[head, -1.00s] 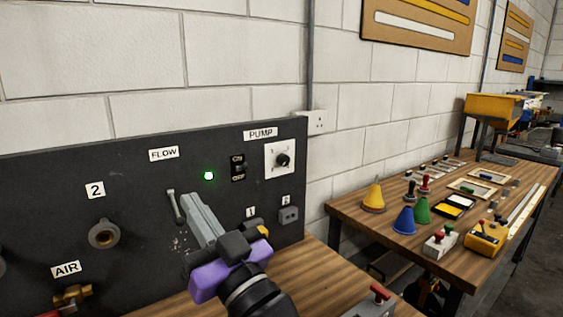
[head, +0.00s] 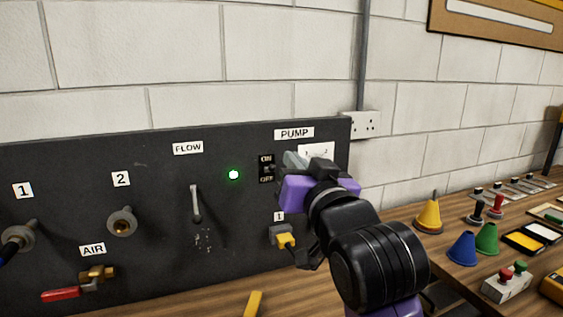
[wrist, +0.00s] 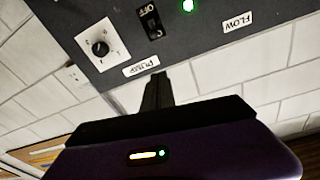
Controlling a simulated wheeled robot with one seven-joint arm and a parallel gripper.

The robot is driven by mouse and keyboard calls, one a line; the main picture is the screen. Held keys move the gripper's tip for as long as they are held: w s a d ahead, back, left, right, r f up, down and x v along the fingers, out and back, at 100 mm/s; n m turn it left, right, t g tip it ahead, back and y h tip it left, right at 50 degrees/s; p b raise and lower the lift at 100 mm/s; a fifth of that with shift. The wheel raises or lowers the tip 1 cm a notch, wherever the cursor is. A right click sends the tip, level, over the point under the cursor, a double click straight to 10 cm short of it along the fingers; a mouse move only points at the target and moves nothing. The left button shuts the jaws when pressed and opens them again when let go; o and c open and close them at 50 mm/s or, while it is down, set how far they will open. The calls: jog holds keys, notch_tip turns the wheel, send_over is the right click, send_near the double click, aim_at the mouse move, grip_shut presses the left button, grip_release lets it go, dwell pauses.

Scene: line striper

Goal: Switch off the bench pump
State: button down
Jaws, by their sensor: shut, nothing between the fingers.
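The pump switch (head: 267,169) is a small black switch with ON above and OFF below, on the dark panel (head: 60,180) under the PUMP label (head: 294,133). Its lever position is too small to tell. A green lamp (head: 234,175) glows to its left. My gripper (head: 290,160) is shut and empty, just right of the switch in the head view, in front of the white dial plate. In the upside-down wrist view, the fingers (wrist: 157,88) point toward the panel near the PUMP label (wrist: 141,65); the switch (wrist: 151,21) shows beyond them, with no visible contact.
The dial (wrist: 100,48) sits beside the switch and is mostly hidden by my gripper in the head view. The FLOW lever (head: 196,204) is to the left. A yellow plug (head: 284,240) is below. Cones and boxes stand on the right-hand bench.

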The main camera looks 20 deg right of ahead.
jog(key=r+p, duration=0.1)
jog(key=p, duration=0.1)
send_over(270, 168)
jog(key=d, duration=0.2)
jog(key=shift+s+a, duration=0.1)
jog(key=shift+s+a+f, duration=0.15)
jog(key=shift+s+f, duration=0.1)
jog(key=shift+f, duration=0.4)
jog(key=shift+s+a+f, duration=0.15)
jog(key=shift+s+f, duration=0.05)
jog(key=shift+f, duration=0.4)
jog(key=shift+s+a+f, duration=0.15)
jog(key=shift+s+f, duration=0.05)
jog(key=shift+f, duration=0.5)
